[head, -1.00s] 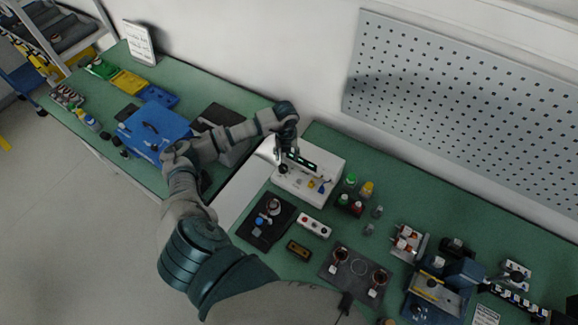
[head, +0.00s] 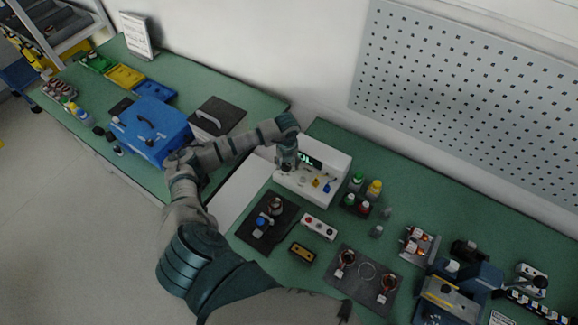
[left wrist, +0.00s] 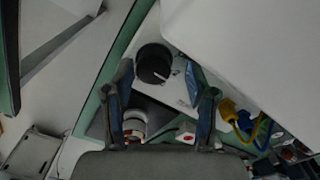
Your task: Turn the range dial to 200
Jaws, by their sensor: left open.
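The white tester (head: 326,172), a box with a lit green display (head: 310,160), stands at the left end of the right-hand bench. Its black range dial shows in the left wrist view (left wrist: 153,62), with a pale pointer mark; the number it points at is not readable. My left gripper (head: 287,164) points down over the left part of the tester's panel and mostly hides the dial in the head view. In the left wrist view the open fingers (left wrist: 160,78) stand to either side of the dial. Whether they touch it I cannot tell. My right gripper is not in view.
Yellow and blue plugs (left wrist: 238,118) sit on the panel beside the right finger. Small bottles (head: 374,188) stand right of the tester. A black mat (head: 277,236) with parts and a red-button box (head: 320,226) lie in front. A blue case (head: 160,135) is on the left bench.

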